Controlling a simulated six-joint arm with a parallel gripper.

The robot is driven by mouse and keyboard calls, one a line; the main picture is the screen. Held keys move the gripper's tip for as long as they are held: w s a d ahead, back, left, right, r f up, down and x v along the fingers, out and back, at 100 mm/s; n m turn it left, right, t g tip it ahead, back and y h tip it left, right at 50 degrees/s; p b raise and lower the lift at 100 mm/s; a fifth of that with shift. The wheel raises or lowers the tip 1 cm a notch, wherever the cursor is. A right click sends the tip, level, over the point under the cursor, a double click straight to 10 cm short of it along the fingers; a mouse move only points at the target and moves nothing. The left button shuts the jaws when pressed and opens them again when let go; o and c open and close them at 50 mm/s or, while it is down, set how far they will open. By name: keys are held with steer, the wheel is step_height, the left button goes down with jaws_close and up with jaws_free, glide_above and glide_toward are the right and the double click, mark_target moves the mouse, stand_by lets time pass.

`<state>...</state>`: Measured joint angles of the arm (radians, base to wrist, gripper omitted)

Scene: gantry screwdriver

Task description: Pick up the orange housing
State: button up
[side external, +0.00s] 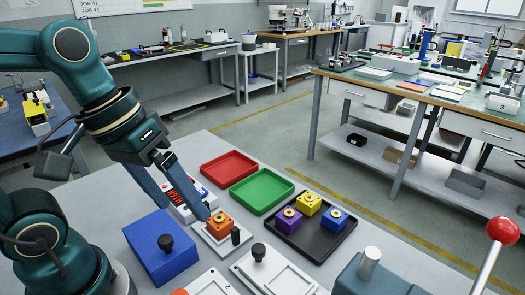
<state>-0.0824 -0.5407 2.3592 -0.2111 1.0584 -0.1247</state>
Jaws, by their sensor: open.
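The orange housing (220,222) is a small block with a dark-ringed round top. It sits on a white fixture plate (209,240) near the middle of the grey table. My gripper (205,208) is open and points down at the housing, with one finger close to its left side. I cannot tell whether that finger touches the housing. The other finger is not clearly seen.
Left of the fixture is a blue box (160,250) with a black knob. Red (228,154) and green (262,172) trays lie behind. A black tray (334,241) holds purple, yellow and blue housings. White fixtures (268,282) and a red-knobbed lever (502,230) stand in front.

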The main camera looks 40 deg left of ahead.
steer(key=w+f+n+g+h, duration=0.1)
steer(key=w+n+g+h, duration=0.2)
steer(key=n, duration=0.2)
steer(key=n+h, duration=0.6)
steer(key=n, duration=0.3)
glide_above(218, 217)
steer(key=a, duration=0.2)
steer(key=shift+t, duration=0.3)
step_height(218, 217, down, 6)
steer(key=shift+s+d+f, duration=0.1)
steer(key=shift+s, duration=0.05)
steer(key=a+f+n, duration=0.1)
steer(key=f, duration=0.1)
steer(key=a+f+n+t+h, duration=0.1)
steer(key=a, duration=0.1)
steer(key=shift+s+f, duration=0.2)
steer(key=shift+f, duration=0.2)
steer(key=shift+s+a+f+n+t, duration=0.2)
steer(key=shift+f+n+t, duration=0.1)
steer(key=shift+n, duration=0.2)
steer(key=shift+f, duration=0.1)
steer(key=shift+x, duration=2.4)
jaws_close()
